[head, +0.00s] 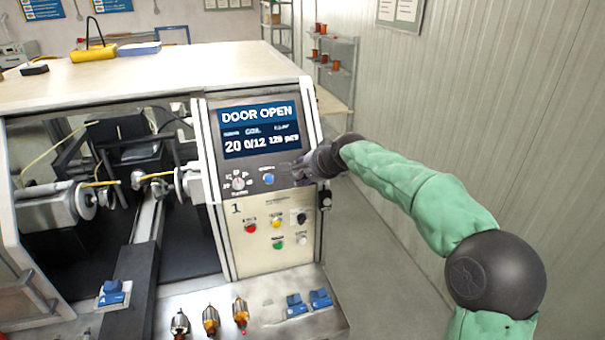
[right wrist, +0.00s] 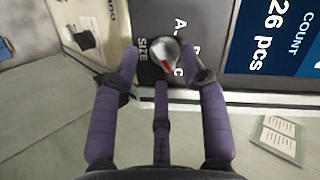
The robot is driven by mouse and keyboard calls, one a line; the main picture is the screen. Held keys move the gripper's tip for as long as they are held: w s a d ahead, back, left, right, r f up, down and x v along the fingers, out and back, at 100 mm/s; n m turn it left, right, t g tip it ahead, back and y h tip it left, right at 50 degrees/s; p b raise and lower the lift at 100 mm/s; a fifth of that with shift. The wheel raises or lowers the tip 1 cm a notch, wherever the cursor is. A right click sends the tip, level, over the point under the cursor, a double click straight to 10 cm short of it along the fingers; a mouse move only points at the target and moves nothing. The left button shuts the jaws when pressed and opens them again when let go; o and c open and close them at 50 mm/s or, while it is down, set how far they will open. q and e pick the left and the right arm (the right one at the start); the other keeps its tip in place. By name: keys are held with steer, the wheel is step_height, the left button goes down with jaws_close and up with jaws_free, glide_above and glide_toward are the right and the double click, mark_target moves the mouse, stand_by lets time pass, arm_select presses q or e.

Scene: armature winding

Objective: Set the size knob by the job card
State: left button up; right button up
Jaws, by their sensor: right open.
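The size knob (right wrist: 162,57) is a silver, round knob with a red mark, on a dark plate labelled SIZE with letters around it. It shows in the right wrist view at top centre. The setting its mark points to cannot be read. My right gripper (right wrist: 161,75) has dark purple fingers spread open on either side of the knob; contact cannot be told. In the head view my right gripper (head: 301,169) is at the panel's right edge and hides the size knob. No job card can be made out. My left gripper is out of view.
The screen (head: 260,128) reads DOOR OPEN, 20, 0/12 and 126 pcs. A numbered dial (head: 238,183) and a blue knob (head: 268,179) sit left of my gripper. Below are a red button (head: 250,228) and other buttons. Armatures (head: 211,320) stand on the front ledge.

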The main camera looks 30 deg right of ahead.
steer(key=shift+x, duration=0.85)
steer(key=shift+c, duration=0.3)
jaws_close()
